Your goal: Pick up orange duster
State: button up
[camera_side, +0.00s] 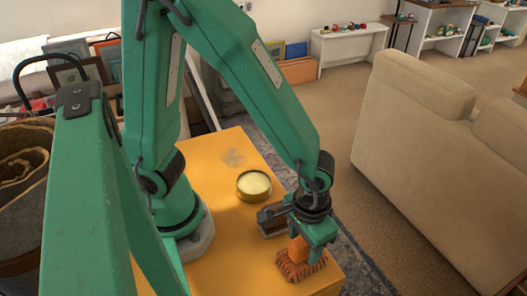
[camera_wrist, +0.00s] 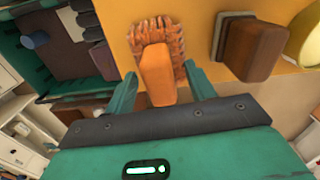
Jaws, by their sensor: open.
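The orange duster (camera_side: 299,268) stands near the front corner of the yellow crate top, its shaggy rust-coloured fringe down and its block handle up. In the wrist view, the duster's handle (camera_wrist: 157,77) points toward my gripper (camera_wrist: 160,74). My gripper (camera_side: 313,252) is directly above it, pointing down, with its two fingers apart, one on each side of the handle. Small gaps show between the handle and both fingers in the wrist view. Part of the handle is hidden by the gripper in the side view.
A round yellow tin (camera_side: 254,186) stands farther back on the yellow crate top (camera_side: 245,255). A beige sofa (camera_side: 425,130) stands on the floor at right.

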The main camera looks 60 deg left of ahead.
jog(key=shift+f, duration=0.8)
jog(key=c, duration=1.1)
jog(key=shift+r, duration=0.15)
jog(key=shift+r, duration=1.9)
jog(key=s+d+r, duration=0.1)
jog(key=s+r, duration=0.1)
jog(key=s, duration=0.1)
jog(key=s+d+r, duration=0.1)
jog(key=s+r, duration=0.1)
jog(key=s, duration=0.2)
jog(key=s+d+r, duration=0.2)
jog(key=s+r, duration=0.1)
jog(key=s, duration=0.1)
